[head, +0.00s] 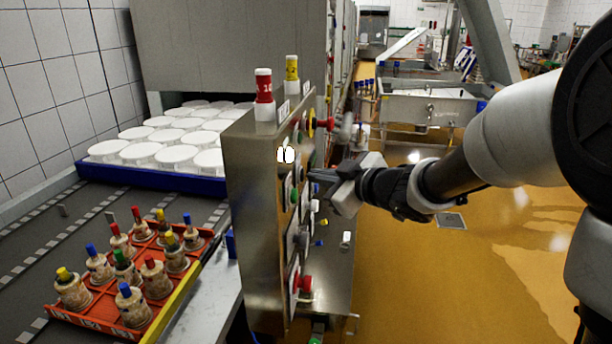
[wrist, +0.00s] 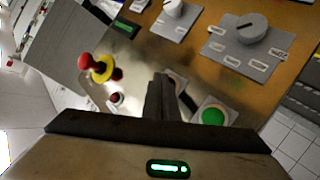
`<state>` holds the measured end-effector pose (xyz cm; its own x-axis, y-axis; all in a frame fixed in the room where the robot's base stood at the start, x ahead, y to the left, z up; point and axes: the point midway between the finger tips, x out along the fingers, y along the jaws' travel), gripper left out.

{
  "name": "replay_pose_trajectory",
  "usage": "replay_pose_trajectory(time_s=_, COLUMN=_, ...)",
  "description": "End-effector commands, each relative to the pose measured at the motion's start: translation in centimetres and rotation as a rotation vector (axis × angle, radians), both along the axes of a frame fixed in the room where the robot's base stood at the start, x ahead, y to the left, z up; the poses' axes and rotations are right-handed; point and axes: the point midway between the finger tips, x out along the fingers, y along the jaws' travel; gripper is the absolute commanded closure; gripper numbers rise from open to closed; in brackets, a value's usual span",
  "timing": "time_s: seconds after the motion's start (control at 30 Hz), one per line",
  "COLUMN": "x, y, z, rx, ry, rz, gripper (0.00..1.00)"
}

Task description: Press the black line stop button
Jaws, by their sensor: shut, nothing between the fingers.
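A steel control box (head: 250,190) stands left of my arm, with its button face towards my gripper. My gripper (head: 314,178) is shut and empty, its fingertips close to the middle of that face. In the wrist view the shut fingers (wrist: 160,82) point at the panel, between the red-and-yellow emergency stop (wrist: 100,68) and a green button (wrist: 213,116). A square plate (wrist: 178,80) with a dark part shows just behind the fingers; this may be the black button, mostly hidden. I cannot tell whether the fingertips touch it.
A small red button (wrist: 116,97) and a grey rotary knob (wrist: 238,30) are also on the panel. A red and a yellow lamp (head: 291,68) stand on the box. An orange tray (head: 90,322) and a blue tray (head: 205,185) lie left. Floor right of the box is open.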

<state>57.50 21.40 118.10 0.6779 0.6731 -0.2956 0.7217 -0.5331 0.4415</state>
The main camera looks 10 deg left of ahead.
Motion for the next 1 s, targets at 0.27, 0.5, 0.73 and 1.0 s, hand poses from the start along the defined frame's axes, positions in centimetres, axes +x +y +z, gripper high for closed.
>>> replay_pose_trajectory(time_s=0.27, x=0.0, y=0.4, z=0.0, rx=0.0, ry=-0.001, rz=0.003, gripper=1.0)
replay_pose_trajectory(time_s=0.5, x=0.0, y=0.3, z=0.1, rx=0.0, ry=-0.001, rz=0.003, gripper=1.0)
replay_pose_trajectory(time_s=0.73, x=-0.1, y=-0.7, z=0.2, rx=0.0, ry=0.0, rz=0.002, gripper=1.0)
replay_pose_trajectory(time_s=1.0, x=-0.1, y=-1.6, z=0.0, rx=0.0, ry=-0.001, rz=0.003, gripper=1.0)
